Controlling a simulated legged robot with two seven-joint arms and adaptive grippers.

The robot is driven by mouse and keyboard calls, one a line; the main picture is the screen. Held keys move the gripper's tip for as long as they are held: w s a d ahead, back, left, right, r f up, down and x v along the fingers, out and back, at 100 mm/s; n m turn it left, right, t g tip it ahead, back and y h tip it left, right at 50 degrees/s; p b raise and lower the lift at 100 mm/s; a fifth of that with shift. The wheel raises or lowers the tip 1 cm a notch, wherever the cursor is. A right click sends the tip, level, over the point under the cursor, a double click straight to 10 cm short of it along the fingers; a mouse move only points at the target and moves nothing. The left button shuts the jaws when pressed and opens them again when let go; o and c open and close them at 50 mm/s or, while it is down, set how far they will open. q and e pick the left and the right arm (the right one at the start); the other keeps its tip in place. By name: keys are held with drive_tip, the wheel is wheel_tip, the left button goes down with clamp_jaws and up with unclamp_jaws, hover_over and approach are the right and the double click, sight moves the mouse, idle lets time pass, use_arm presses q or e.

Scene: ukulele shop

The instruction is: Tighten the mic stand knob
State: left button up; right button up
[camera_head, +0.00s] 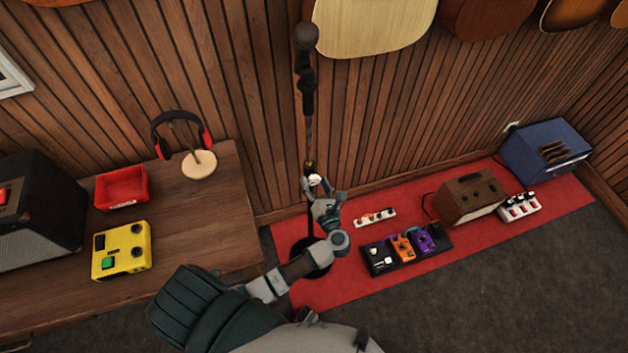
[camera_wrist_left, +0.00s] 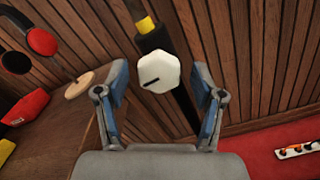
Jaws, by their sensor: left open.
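The black mic stand (camera_head: 308,140) stands upright against the wood-slat wall, with a microphone (camera_head: 306,34) at its top and its round base partly hidden behind my left arm. The white knob (camera_wrist_left: 158,76) is a faceted disc with a dark slot mark, on the stand's pole. It also shows small in the head view (camera_head: 316,181). My left gripper (camera_head: 325,190) is at the knob's height. In the wrist view my left gripper (camera_wrist_left: 161,95) is open, its blue-padded fingers on either side of the knob with a gap on both sides. My right gripper is not seen.
A wooden table (camera_head: 215,215) at left holds a headphone stand (camera_head: 198,164), a red tray (camera_head: 121,187) and a yellow pedal (camera_head: 122,249). A red mat (camera_head: 345,285) on the floor carries a pedalboard (camera_head: 407,248) and amplifiers. Guitars (camera_head: 372,25) hang above.

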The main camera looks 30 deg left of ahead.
use_arm(q)
drive_tip(key=shift+w+a, duration=0.3)
drive_tip(key=c, duration=1.1)
drive_tip(key=shift+c, duration=0.2)
